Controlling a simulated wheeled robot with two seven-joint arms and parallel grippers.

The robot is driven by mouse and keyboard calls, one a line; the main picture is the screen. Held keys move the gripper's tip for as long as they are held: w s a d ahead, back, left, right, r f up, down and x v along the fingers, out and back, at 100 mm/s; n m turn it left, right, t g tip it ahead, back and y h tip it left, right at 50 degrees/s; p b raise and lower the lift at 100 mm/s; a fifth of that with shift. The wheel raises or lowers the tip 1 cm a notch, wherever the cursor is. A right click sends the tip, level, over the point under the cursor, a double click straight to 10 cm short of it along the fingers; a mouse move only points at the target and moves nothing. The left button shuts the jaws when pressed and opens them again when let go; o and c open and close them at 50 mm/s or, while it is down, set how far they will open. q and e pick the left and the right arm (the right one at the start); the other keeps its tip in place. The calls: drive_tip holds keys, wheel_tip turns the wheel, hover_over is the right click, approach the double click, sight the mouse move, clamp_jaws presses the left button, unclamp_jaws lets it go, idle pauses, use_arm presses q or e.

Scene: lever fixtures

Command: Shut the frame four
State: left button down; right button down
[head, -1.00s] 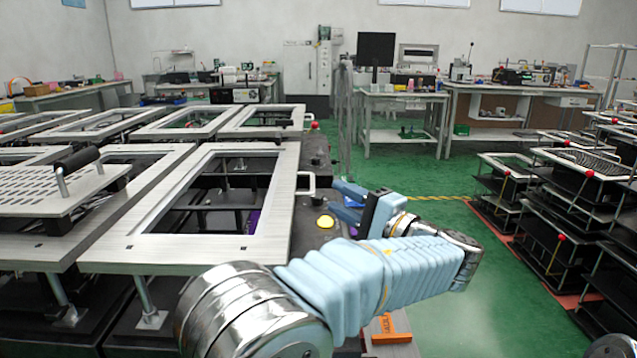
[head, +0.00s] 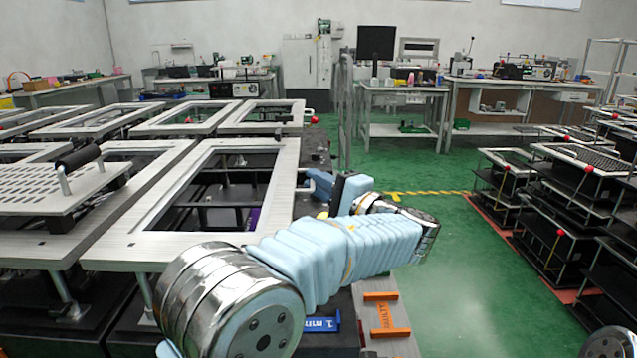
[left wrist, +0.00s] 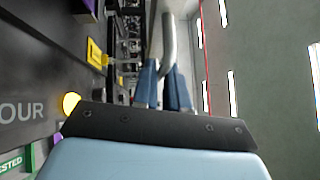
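Frame four is the large grey rectangular frame (head: 265,190) at front centre in the head view. It is held level, raised on posts above its dark base. The lettering "OUR" (left wrist: 22,110) shows on the base in the left wrist view. A grey bar handle (left wrist: 168,42) is on the frame's right edge. My left gripper (head: 318,184) is at this handle, its blue fingers (left wrist: 162,88) on either side of the handle's near end. A narrow gap shows between the fingers; whether they press on the handle is unclear. My right gripper is not in view.
A yellow knob (left wrist: 71,103) sits on the base near my gripper. A perforated panel (head: 60,190) with a black roller is at left, and more frames (head: 185,118) stand behind. Stacked racks (head: 560,200) stand at right. Green floor (head: 470,240) between is clear.

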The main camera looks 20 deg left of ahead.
use_arm(q)
wheel_tip(320, 180, up, 2)
drive_tip(key=shift+r+n+h+p, duration=0.1)
drive_tip(key=shift+n+h+p, duration=0.2)
drive_tip(key=shift+p, duration=0.2)
drive_tip(key=c, duration=1.2)
unclamp_jaws()
drive_tip(key=b+v, duration=0.1)
drive_tip(key=v, duration=1.3)
drive_tip(key=shift+w, duration=0.1)
